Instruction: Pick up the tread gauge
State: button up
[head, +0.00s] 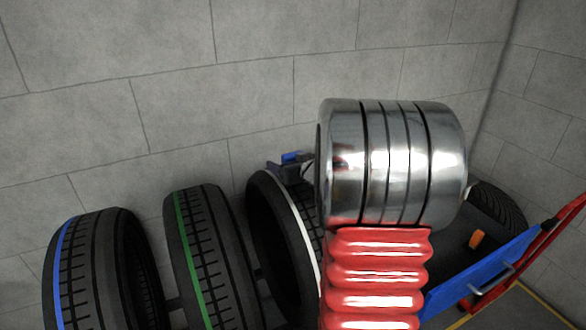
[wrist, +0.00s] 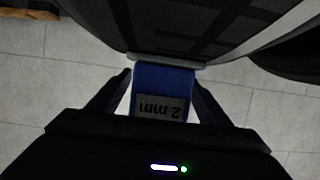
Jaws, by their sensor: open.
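The tread gauge (wrist: 164,82) is a blue block with a pale "2 mm" label, upside down in the wrist view. Its far end has a grey strip that meets or nearly meets the dark tread of a tire (wrist: 205,25). My gripper (wrist: 161,76) is open, with one dark finger on each side of the gauge. Narrow gaps seem to show between fingers and gauge. In the head view, a small blue piece (head: 292,157), probably the gauge, shows above the white-striped tire (head: 270,225). The gripper there is mostly hidden.
A green-striped tire (head: 195,250) and a blue-striped tire (head: 95,265) stand to the left. Another tire (head: 497,208) and a small orange object (head: 478,239) are at the right, by a blue panel (head: 480,275) with a red bar. A grey block wall (head: 180,70) closes the back.

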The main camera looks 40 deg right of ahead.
jog(key=shift+c, duration=0.5)
jog(key=c, duration=1.2)
jog(key=shift+r, duration=0.2)
notch_tip(320, 180, up, 10)
jog(key=shift+f, duration=0.15)
